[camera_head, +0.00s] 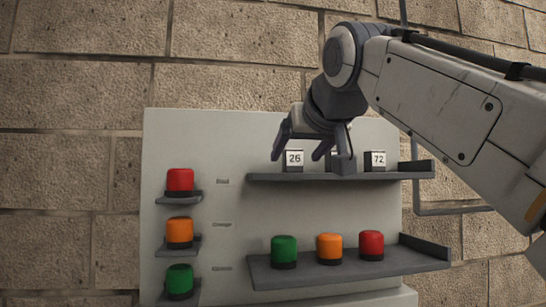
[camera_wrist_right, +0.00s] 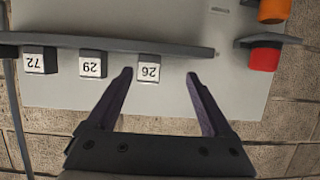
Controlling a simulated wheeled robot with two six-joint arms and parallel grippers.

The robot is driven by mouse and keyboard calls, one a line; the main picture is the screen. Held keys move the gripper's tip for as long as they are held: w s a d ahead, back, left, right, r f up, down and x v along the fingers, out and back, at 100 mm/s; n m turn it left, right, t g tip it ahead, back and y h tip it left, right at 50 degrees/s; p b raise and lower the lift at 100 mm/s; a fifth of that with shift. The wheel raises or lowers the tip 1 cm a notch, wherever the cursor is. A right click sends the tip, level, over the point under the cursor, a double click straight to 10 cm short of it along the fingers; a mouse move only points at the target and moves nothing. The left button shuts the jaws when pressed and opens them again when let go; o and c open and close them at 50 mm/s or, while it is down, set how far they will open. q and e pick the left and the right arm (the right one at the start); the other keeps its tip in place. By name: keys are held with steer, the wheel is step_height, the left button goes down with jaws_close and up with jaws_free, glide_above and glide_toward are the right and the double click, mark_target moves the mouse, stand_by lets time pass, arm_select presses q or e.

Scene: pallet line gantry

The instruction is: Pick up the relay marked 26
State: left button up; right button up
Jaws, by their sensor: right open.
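The relay marked 26 (camera_head: 294,159) is a small dark block with a white number label, standing at the left part of the upper shelf (camera_head: 260,177). My right gripper (camera_head: 297,157) is open and empty in front of it. In the right wrist view, which is upside down, the relay marked 26 (camera_wrist_right: 149,68) shows between the two fingertips of my right gripper (camera_wrist_right: 159,75), with gaps on both sides. The left gripper is not in view.
On the same shelf stand the relay marked 29 (camera_wrist_right: 92,65), mostly hidden in the head view, and the relay marked 72 (camera_head: 376,160). A lower shelf (camera_head: 310,276) holds green, orange and red lamps. Red, orange and green lamps sit on small ledges at left.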

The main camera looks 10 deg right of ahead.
mark_target(295, 154)
steer(key=shift+t, duration=0.3)
steer(key=w, duration=0.1)
steer(key=w+d+r+p, duration=0.1)
steer(key=w, duration=0.2)
steer(key=shift+w+d+r, duration=0.15)
steer(key=shift+w, duration=0.05)
steer(key=shift+w+p, duration=0.3)
steer(key=p+x, duration=0.2)
steer(key=x, duration=0.2)
steer(key=shift+w+d+p, duration=0.1)
steer(key=shift+d+p, duration=0.1)
steer(key=shift+p, duration=0.1)
steer(key=shift+w+f, duration=0.35)
steer(key=shift+w, duration=0.15)
jaws_close()
